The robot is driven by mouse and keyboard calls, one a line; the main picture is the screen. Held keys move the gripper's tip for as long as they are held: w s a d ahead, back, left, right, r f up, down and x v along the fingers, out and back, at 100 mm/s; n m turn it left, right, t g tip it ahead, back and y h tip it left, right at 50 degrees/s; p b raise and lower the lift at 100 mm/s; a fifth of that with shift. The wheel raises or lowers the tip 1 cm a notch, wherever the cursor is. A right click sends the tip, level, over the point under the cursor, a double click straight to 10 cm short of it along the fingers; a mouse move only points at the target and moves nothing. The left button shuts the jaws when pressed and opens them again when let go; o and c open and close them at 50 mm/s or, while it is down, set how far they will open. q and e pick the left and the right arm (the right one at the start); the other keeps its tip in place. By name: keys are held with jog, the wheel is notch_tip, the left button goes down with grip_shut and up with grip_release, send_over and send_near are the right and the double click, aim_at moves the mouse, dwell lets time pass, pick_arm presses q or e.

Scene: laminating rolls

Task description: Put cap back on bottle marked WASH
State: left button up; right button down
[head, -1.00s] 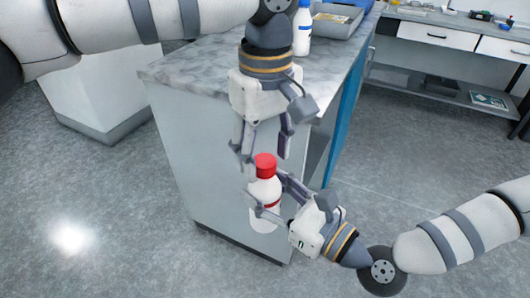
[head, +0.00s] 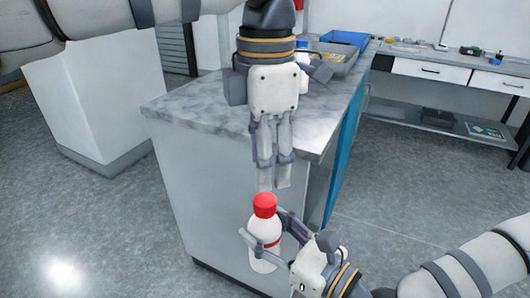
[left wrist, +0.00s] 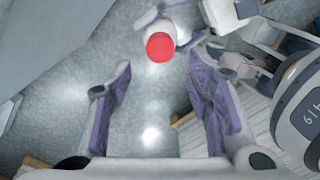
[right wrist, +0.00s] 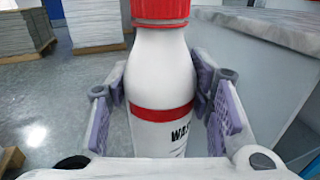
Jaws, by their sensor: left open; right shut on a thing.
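The white bottle (head: 264,240) has a red band and black lettering that starts "WAS" in the right wrist view (right wrist: 160,85). The red cap (head: 264,204) sits on its neck, and its top shows in the left wrist view (left wrist: 160,47). My right gripper (head: 262,240) is shut around the bottle's body and holds it upright in the air before the counter's end. My left gripper (head: 274,186) is open and empty, pointing down above the cap and apart from it. Whether the cap is fully screwed down I cannot tell.
The grey marbled counter (head: 190,112) stands just behind the bottle. A grey tray (head: 335,62) and a blue bin (head: 346,39) are at its far end. A bench with drawers (head: 445,75) stands at the back right.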

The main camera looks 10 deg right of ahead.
aim_at(264, 199)
pick_arm(q)
jog(key=n, duration=0.2)
jog(key=r+n, duration=0.1)
jog(key=n, duration=0.1)
jog(key=shift+n, duration=0.3)
jog(key=shift+f, duration=0.15)
notch_tip(264, 199, down, 8)
jog(key=shift+r, duration=0.1)
grip_shut()
